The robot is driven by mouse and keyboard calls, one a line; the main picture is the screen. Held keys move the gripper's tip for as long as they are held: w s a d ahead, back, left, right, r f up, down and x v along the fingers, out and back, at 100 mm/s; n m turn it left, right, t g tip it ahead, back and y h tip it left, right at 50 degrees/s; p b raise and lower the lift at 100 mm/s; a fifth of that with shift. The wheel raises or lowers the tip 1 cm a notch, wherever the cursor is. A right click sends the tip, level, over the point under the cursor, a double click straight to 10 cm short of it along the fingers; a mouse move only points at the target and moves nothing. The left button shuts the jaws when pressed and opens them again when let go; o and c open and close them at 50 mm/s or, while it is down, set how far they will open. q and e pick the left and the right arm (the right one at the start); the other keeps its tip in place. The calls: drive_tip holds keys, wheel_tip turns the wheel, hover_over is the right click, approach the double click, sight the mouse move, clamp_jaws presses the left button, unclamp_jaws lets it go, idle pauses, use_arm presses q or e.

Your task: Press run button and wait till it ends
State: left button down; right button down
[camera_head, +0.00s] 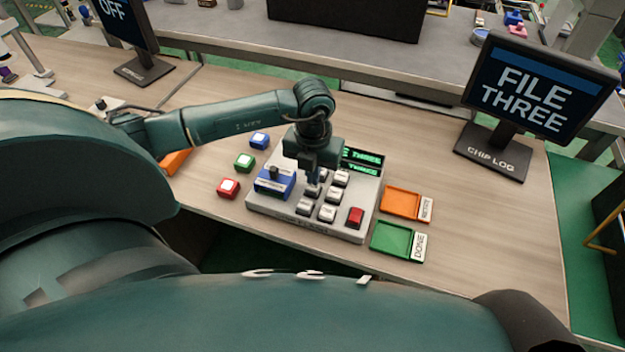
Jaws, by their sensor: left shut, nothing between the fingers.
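A light grey control panel (282,221) sits on the wooden table. It carries several white-topped keys, a red key (355,216), a blue block with a dark knob (270,184), and a small green-lit display (366,158) whose readable part says "THREE". I cannot read which key is the run button. My left gripper (313,188) is shut and empty, pointing down at the keys at the panel's middle left. It hides part of the panel and display, and I cannot tell whether it touches a key. My right gripper is not in view.
Blue (260,141), green (244,162) and red (228,188) blocks with white tops stand left of the panel. An orange tray (402,188) and a green "DONE" tray (378,239) lie right. A "CHIP LOG" monitor (540,85) reads "FILE THREE"; another monitor (118,22) reads "OFF".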

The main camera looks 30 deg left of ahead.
use_arm(q)
drive_tip(key=shift+f+b, duration=0.7)
drive_tip(key=shift+f, duration=0.2)
drive_tip(key=shift+r, duration=0.1)
wheel_tip(320, 180, up, 8)
drive_tip(key=p, duration=0.6)
idle(0.6)
